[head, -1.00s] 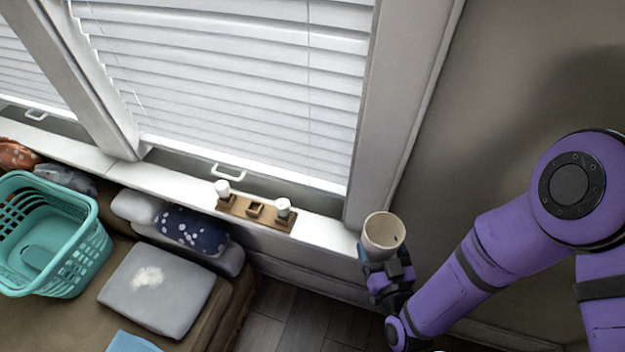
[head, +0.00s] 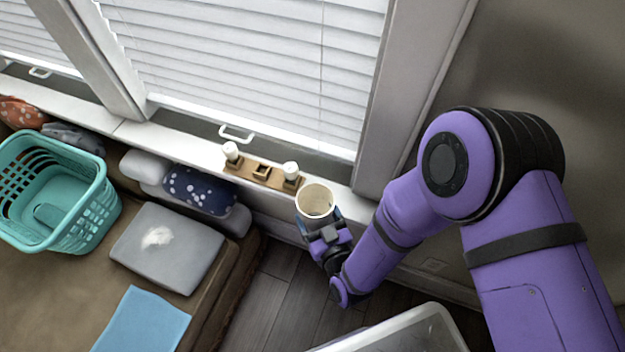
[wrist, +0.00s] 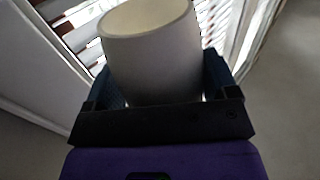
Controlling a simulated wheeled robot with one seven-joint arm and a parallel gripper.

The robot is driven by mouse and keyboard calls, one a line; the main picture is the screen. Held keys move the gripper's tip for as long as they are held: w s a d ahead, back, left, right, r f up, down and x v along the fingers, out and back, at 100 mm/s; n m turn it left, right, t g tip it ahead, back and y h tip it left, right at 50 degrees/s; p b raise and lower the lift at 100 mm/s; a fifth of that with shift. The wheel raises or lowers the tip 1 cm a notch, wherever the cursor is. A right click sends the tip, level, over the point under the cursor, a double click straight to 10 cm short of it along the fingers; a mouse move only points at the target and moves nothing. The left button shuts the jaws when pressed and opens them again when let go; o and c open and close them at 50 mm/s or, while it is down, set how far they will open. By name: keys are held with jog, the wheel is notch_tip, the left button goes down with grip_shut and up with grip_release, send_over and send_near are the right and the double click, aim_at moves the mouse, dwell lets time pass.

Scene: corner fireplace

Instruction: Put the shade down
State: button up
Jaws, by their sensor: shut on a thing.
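The shade (head: 315,201) is a cream, open-topped, cup-like cylinder, held upright in my gripper (head: 322,222). In the wrist view the shade (wrist: 152,60) fills the space between the two dark blue fingers (wrist: 160,85), which are shut on it. In the head view my gripper is just right of and in front of the wooden holder (head: 262,172) on the white window sill. The holder has a white candle-like piece at each end and an empty square cup in the middle. The shade appears close to the sill's front edge; its exact height above it is unclear.
Window blinds (head: 250,60) and a frame post (head: 385,110) stand behind the sill. To the left, a bench holds a teal basket (head: 62,195), a grey cushion (head: 165,250) and a dotted pillow (head: 200,190). A pale, clear-sided bin (head: 400,335) stands at the bottom. Dark floor is open between.

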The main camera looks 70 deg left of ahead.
jog(key=w+a, duration=0.1)
jog(key=a, duration=0.2)
jog(key=w+a, duration=0.2)
jog(key=a, duration=0.2)
jog(key=w+a+f, duration=0.1)
jog(key=a, duration=0.2)
jog(key=shift+w+a, duration=0.15)
jog(key=shift+w, duration=0.05)
jog(key=shift+a+f, duration=0.1)
jog(key=shift+f, duration=1.65)
jog(key=shift+f, duration=0.15)
jog(key=o, duration=0.9)
jog(key=d, duration=1.2)
jog(key=shift+w, duration=0.35)
